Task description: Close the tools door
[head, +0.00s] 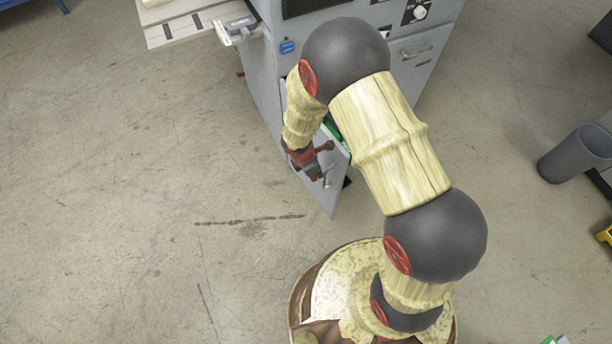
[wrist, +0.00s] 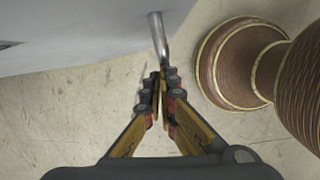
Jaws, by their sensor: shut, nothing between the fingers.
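The tools door (head: 322,190) is a grey panel low on the front of the grey machine. It stands open, swung out from the cabinet, with something green showing in the gap behind it. Its metal handle (head: 328,178) sits near the free edge. My gripper (head: 318,172) is close to the handle. In the wrist view, the door's face (wrist: 80,30) fills the upper left and the handle (wrist: 158,35) is just beyond my fingertips (wrist: 164,78). The fingers are together with nothing held. I cannot tell whether they touch the handle.
The grey machine (head: 262,85) stands behind the door, with another handled front panel (head: 418,52) to the right. A pale side table (head: 185,25) juts out left. The concrete floor left of the door is clear.

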